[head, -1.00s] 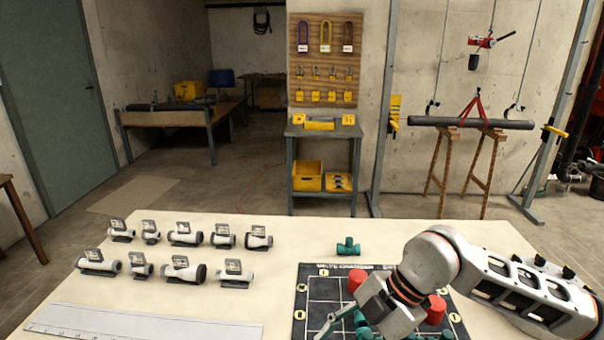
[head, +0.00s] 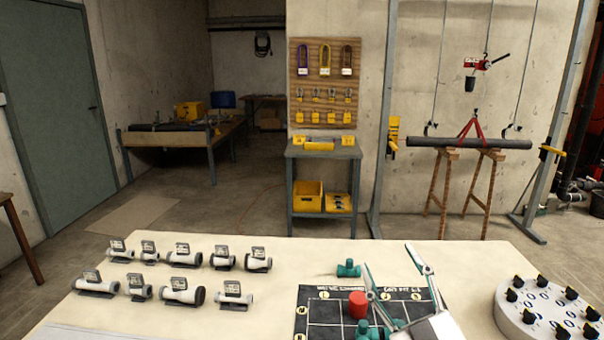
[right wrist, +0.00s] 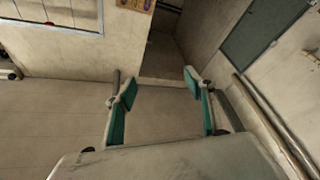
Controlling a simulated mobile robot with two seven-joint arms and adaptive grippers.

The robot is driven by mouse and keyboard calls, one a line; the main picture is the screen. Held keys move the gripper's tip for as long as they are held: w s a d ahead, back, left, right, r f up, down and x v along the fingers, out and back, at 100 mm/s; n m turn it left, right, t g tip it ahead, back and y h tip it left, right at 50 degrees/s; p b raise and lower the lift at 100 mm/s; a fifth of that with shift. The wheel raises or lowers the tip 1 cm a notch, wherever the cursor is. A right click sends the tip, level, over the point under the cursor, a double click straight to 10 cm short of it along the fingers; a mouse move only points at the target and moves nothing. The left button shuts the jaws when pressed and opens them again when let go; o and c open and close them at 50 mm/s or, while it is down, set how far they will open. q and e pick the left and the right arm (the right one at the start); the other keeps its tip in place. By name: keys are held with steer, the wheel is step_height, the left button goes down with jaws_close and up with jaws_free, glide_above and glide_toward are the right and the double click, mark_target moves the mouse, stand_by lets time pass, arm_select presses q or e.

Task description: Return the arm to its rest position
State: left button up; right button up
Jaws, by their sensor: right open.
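My right gripper (head: 393,257) is at the lower right of the head view, over the black gridded mat (head: 312,332) on the table. Its two thin, teal-padded fingers stand wide apart and point up and away. In the right wrist view the open gripper (right wrist: 158,88) has nothing between its fingers, only the room's floor and wall behind. A red cylinder (head: 358,305) stands on the mat left of the gripper. Teal pipe fittings (head: 367,331) lie on the mat partly hidden by the gripper. My left gripper is not in view.
A teal fitting (head: 348,268) lies behind the mat. White pipe pieces with tags (head: 181,290) stand in two rows at left. A round grey carousel with black knobs (head: 548,312) is at right.

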steer(key=s+d+f+m+g+h, duration=0.1)
steer(key=s+d+f+g+h, duration=0.25)
steer(key=d+f, duration=0.45)
steer(key=s+d+f+m+g+h, duration=0.2)
steer(key=d+f+g+h, duration=0.3)
steer(key=f, duration=0.5)
steer(key=s+d+f+n+g, duration=0.1)
steer(key=s+d+f+g, duration=0.25)
steer(key=s+f, duration=0.3)
steer(key=s+d+f+n+g, duration=0.1)
steer(key=s+d+f+g, duration=0.1)
steer(key=s+d+f, duration=0.35)
steer(key=a+f+m+t+y, duration=0.1)
steer(key=a+f+y, duration=0.2)
steer(key=a+f, duration=0.3)
steer(key=a+f+m+t+y, duration=0.2)
steer(key=a+f+y, duration=0.2)
steer(key=a+f, duration=0.3)
steer(key=a, duration=0.5)
steer(key=shift+s+f+t, duration=0.2)
steer(key=shift+f+t, duration=0.1)
